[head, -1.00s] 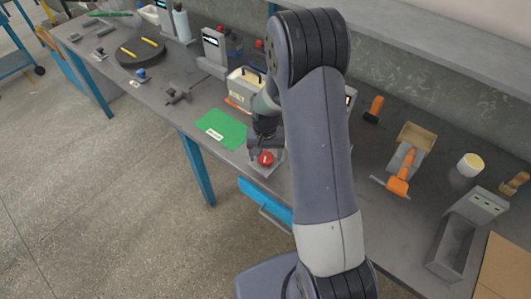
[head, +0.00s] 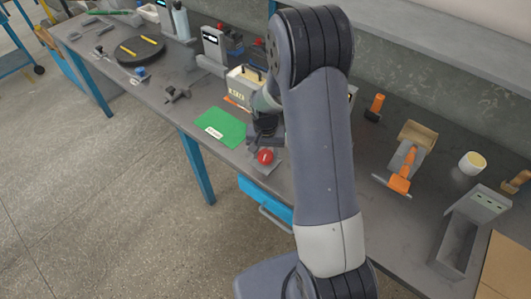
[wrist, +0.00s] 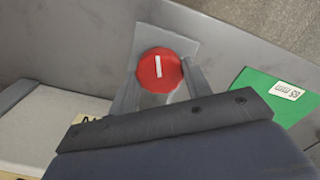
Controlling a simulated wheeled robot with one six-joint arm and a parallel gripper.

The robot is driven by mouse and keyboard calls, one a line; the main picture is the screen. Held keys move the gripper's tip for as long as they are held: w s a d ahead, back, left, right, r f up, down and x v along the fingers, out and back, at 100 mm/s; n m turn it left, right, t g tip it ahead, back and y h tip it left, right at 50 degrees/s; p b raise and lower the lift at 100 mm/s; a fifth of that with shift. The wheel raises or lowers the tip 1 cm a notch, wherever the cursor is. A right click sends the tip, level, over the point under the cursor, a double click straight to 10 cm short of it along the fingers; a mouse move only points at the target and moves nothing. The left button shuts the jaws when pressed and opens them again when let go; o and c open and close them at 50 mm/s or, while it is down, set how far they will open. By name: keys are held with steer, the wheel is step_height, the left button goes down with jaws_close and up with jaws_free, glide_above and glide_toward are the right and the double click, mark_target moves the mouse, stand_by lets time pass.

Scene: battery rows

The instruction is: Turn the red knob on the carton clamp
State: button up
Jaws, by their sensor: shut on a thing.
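The red knob (head: 265,157) is round with a white line on its top. It sits on a small grey plate (head: 267,168) near the table's front edge. In the wrist view the knob (wrist: 160,70) fills the gap between the two grey fingers, and its white line stands nearly upright in the picture. My gripper (head: 259,145) is shut on the knob from above and behind it in the head view. The gripper (wrist: 163,82) hides the knob's lower side in the wrist view. My arm hides part of the table behind it.
A green mat (head: 221,128) with a white label lies just left of the knob. A cream box with a dark handle (head: 241,87) stands behind my gripper. An orange-handled tool (head: 400,182) and a grey tray (head: 455,245) are to the right. A blue drawer (head: 262,202) hangs below the table edge.

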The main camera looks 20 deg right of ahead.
mark_target(265, 154)
steer(key=o, duration=1)
step_height(265, 154, up, 11)
steer(key=shift+f+b, duration=0.1)
steer(key=shift+b, duration=0.35)
stand_by(0.3)
